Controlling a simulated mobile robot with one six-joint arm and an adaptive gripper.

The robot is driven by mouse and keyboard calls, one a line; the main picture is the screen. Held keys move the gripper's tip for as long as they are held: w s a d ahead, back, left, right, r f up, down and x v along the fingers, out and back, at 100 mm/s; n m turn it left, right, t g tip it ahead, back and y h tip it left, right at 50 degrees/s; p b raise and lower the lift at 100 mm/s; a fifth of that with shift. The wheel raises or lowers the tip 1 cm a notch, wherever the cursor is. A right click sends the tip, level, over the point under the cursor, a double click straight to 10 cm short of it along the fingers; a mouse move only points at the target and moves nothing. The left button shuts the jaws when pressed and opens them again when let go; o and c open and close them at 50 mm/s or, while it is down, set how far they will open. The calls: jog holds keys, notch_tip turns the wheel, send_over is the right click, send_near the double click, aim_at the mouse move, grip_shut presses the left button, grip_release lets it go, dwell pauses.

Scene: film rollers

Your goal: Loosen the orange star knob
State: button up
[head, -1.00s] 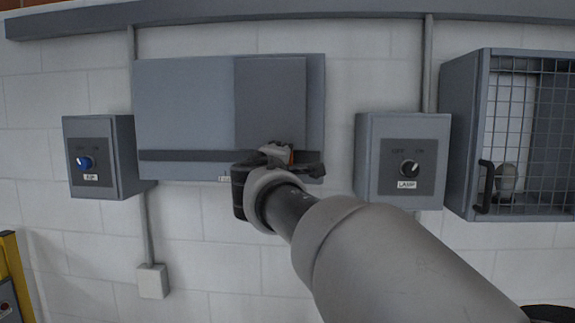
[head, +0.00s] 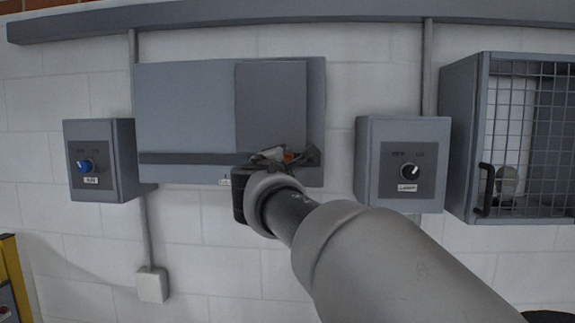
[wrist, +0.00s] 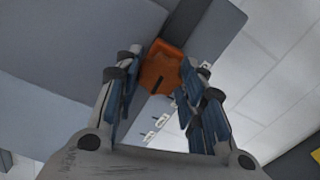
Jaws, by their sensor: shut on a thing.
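The orange star knob (wrist: 160,70) is in the upper middle of the wrist view, between the fingers of my gripper (wrist: 164,73). My gripper is shut on the knob, with blue-padded fingers on both sides of it. The knob sits at the dark slot along the lower part of a grey wall panel (head: 185,105), by a darker grey plate (head: 270,105).
A grey box with a blue dial (head: 127,165) is left of the panel. A grey box with a black dial (head: 372,165) is to the right, beside a mesh-fronted cabinet (head: 461,140). White labels (wrist: 162,121) show below the knob in the wrist view.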

jog(key=o, duration=1)
jog(key=shift+o, duration=0.2)
jog(key=s, duration=1.2)
jog(key=shift+a, duration=0.2)
